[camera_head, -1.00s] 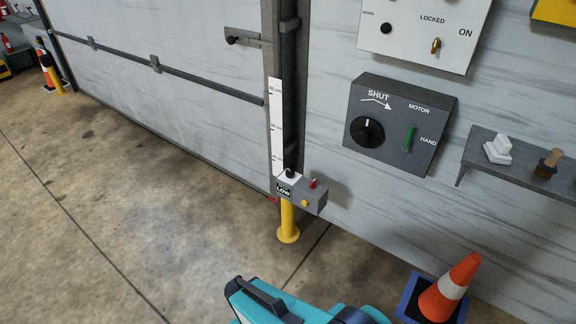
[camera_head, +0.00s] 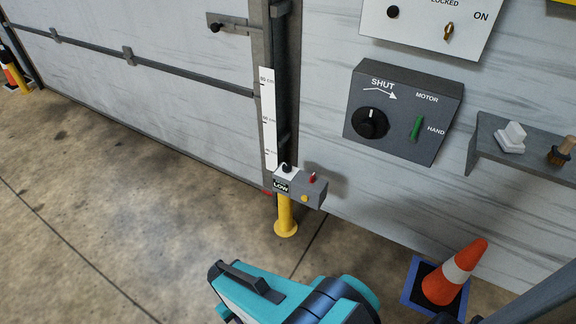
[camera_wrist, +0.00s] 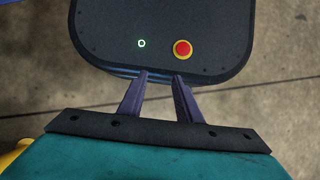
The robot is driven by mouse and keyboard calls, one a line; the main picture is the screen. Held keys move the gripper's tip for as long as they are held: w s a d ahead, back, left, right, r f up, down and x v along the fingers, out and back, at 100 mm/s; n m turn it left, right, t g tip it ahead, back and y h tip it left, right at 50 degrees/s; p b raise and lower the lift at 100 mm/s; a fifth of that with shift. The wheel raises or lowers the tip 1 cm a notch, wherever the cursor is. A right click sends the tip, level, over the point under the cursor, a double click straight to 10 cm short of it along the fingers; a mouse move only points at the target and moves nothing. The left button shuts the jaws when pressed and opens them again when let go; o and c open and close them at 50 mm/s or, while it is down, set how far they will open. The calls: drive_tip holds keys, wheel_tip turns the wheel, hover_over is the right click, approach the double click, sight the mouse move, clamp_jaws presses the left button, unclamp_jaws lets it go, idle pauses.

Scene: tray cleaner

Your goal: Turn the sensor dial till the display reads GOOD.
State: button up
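The sensor box (camera_head: 312,189) is a small grey box on top of a short yellow post (camera_head: 286,216), beside the door frame. Its display (camera_head: 281,186) reads LOW. A black dial (camera_head: 287,169) sits on a white plate on top of the box. A red-tipped part (camera_head: 312,178) stands beside it, and a yellow button (camera_head: 304,198) is on the front. My gripper (camera_wrist: 162,75) is open and empty in the wrist view, its two fingers apart above my own base. The gripper fingers do not show in the head view, and the sensor box does not show in the wrist view.
A grey panel (camera_head: 403,80) marked SHUT, MOTOR and HAND is on the wall. A white panel (camera_head: 415,35) is above it. A shelf (camera_head: 492,140) juts out at right. An orange cone (camera_head: 450,280) stands on the floor. Floor left of the post is clear.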

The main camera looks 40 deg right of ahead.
drive_tip(key=o, duration=0.6)
drive_tip(key=shift+w+a, duration=0.1)
drive_tip(key=shift+c, duration=0.2)
drive_tip(key=shift+w, duration=0.25)
drive_tip(key=w+d+r+m+t+y+b, duration=0.1)
drive_tip(key=w+d+r+t+b, duration=0.25)
drive_tip(key=w+d, duration=0.85)
drive_tip(key=w+d+r+t+y+b, duration=0.1)
drive_tip(key=w+d+r+t+b, duration=0.2)
drive_tip(key=w+d, duration=0.85)
drive_tip(key=w+d+r+t+h+b, duration=0.1)
drive_tip(key=w+d+r+b, duration=0.1)
drive_tip(key=d+r, duration=0.4)
drive_tip(key=w+d+r+t+h+b, duration=0.1)
drive_tip(key=d+r, duration=0.6)
drive_tip(key=d, duration=0.7)
drive_tip(key=w+d+r+m+t+b, duration=0.1)
drive_tip(key=w+d+r+b, duration=0.1)
drive_tip(key=d+r, duration=0.5)
drive_tip(key=shift+w+d+r+t+h+b, duration=0.2)
drive_tip(key=shift+d+b, duration=0.15)
drive_tip(key=shift+d, duration=0.35)
drive_tip(key=shift+w+d+r+t+h+b, duration=0.1)
drive_tip(key=shift+w+d+h+b, duration=0.2)
drive_tip(key=shift+d, duration=0.4)
